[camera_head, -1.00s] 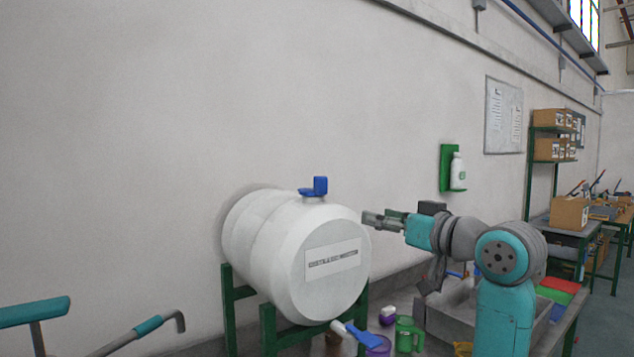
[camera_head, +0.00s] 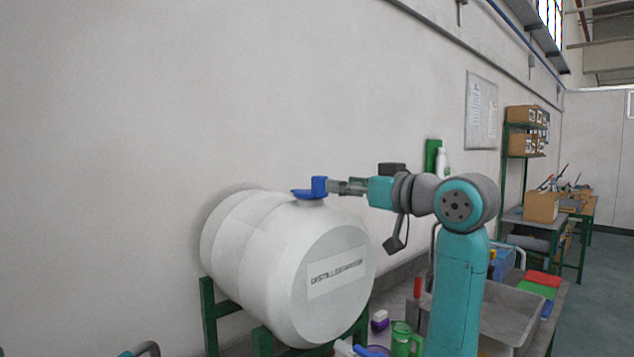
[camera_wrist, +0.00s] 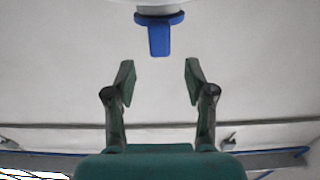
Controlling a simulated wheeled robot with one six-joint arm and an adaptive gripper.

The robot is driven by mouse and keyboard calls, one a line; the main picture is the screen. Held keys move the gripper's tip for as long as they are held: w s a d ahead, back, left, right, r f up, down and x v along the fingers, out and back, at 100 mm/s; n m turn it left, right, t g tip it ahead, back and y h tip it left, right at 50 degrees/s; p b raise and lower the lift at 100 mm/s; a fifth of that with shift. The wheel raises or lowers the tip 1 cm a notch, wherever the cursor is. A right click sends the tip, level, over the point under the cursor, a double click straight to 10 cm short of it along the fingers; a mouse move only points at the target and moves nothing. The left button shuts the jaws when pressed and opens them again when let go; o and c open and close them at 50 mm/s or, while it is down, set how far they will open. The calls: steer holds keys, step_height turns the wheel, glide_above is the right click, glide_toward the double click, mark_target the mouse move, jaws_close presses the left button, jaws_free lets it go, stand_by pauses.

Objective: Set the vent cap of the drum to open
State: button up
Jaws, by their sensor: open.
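The white drum (camera_head: 285,265) lies on its side on a green stand, with a text label on its front end. The blue vent cap (camera_head: 308,192) sits on top of the drum, with an upright tab on its right side. In the wrist view the cap (camera_wrist: 159,32) shows at the top centre, its tab pointing toward the gripper. My gripper (camera_head: 335,186) is level with the tab, just to its right in the head view. In the wrist view my gripper (camera_wrist: 159,78) is open and empty, with the tab just beyond and between the fingertips.
A green mug (camera_head: 404,340) and a grey sink basin (camera_head: 508,312) stand on the bench at lower right. A green holder with a white bottle (camera_head: 441,162) is on the wall behind my arm. The wall left of the drum is bare.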

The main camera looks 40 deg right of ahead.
mark_target(320, 181)
steer(key=w, duration=0.8)
steer(key=shift+a, duration=0.15)
jaws_close()
